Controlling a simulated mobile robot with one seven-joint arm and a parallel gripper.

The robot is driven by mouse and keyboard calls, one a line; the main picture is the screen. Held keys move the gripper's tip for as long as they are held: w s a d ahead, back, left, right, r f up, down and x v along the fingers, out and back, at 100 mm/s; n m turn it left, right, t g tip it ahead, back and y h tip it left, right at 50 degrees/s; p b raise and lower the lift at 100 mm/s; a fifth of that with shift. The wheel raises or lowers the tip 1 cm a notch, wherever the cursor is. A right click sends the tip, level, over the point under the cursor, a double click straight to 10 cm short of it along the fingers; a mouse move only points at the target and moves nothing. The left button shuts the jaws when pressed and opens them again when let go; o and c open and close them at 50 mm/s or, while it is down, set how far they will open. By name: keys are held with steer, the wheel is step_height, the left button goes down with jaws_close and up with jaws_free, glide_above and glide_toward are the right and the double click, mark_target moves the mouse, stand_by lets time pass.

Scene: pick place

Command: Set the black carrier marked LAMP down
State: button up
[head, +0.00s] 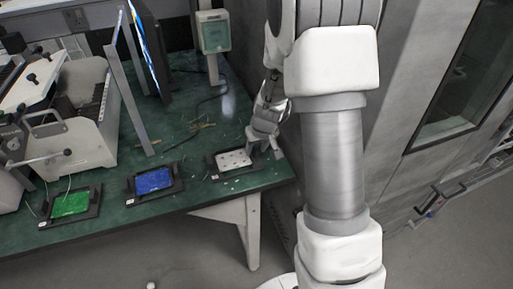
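A black carrier with a white, dark-speckled insert (233,160) is at the right end of the green table, near its front edge. No LAMP marking is readable, so I cannot tell from lettering which carrier bears it. My gripper (265,149) points down at this carrier's right end, with its fingers at or around that end. Whether the fingers are closed on it is too small to tell. I also cannot tell whether the carrier rests on the table or is slightly above it.
A black carrier with a blue insert (153,181) and one with a green insert (71,204) lie to the left on the green table (200,188). A white machine (85,120) and an upright monitor (150,45) stand behind. A grey cabinet (430,130) stands at right.

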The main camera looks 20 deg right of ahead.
steer(key=s+a+p+v, duration=0.1)
steer(key=a+p+v, duration=0.1)
steer(key=v, duration=0.8)
steer(key=a+f+p+v, duration=0.1)
steer(key=a+p+v, duration=0.1)
steer(key=v, duration=0.9)
steer(key=s+a+r, duration=0.1)
steer(key=s+r, duration=0.3)
steer(key=s, duration=0.4)
steer(key=s+a+r+t, duration=0.1)
steer(key=s+r, duration=0.3)
steer(key=s, duration=0.4)
steer(key=shift+s+a, duration=0.35)
steer(key=shift+a, duration=0.2)
steer(key=shift+r, duration=0.2)
